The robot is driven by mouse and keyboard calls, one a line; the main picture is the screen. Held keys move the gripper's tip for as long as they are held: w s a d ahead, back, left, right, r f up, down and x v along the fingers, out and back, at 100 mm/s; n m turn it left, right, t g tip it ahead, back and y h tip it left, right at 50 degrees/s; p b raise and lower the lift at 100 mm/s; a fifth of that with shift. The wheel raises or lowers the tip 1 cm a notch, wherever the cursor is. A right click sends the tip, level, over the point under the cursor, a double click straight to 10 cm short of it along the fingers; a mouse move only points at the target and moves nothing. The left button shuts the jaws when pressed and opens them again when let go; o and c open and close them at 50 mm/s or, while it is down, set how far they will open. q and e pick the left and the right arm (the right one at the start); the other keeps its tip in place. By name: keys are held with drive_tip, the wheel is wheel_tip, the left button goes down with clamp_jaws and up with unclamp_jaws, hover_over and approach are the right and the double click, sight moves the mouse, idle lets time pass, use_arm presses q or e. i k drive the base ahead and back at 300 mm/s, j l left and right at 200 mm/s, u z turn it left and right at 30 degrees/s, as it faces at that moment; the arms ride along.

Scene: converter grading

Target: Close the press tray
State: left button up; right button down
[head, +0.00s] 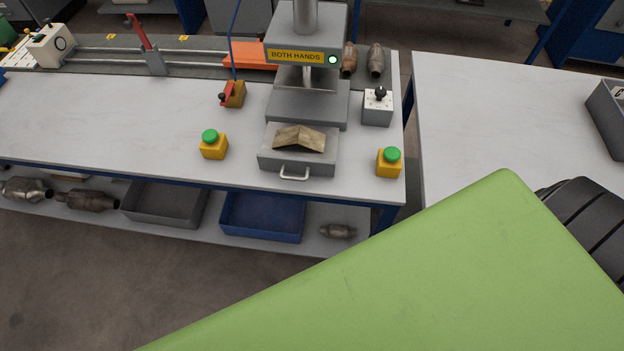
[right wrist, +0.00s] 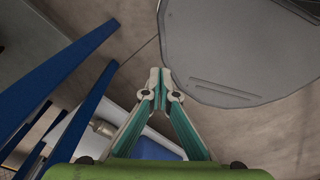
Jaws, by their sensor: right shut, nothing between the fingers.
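The press (head: 306,60) stands on the workbench in the head view, with a "BOTH HANDS" sign and a lit green lamp. Its grey tray (head: 268,160) is pulled out at the front, with a looped handle (head: 294,174) facing me. A brownish folded piece (head: 299,138) lies on the tray. My right gripper (right wrist: 160,78) shows in the right wrist view, fingers together and empty, over the floor and away from the tray. Neither gripper shows in the head view; my green arm covers its lower right.
Green-topped yellow buttons stand left (head: 213,145) and right (head: 389,162) of the tray. A control box (head: 377,106) and a red-handled switch (head: 232,95) stand near the press. A lower shelf holds grey (head: 165,204) and blue (head: 262,218) bins. A second table (head: 510,120) is at right.

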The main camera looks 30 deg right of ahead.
sight(299, 153)
drive_tip(key=j+z, duration=0.1)
drive_tip(key=z, duration=0.3)
drive_tip(key=j+z, duration=0.15)
drive_tip(key=z, duration=0.2)
drive_tip(key=j+z, duration=0.1)
drive_tip(key=z, duration=0.3)
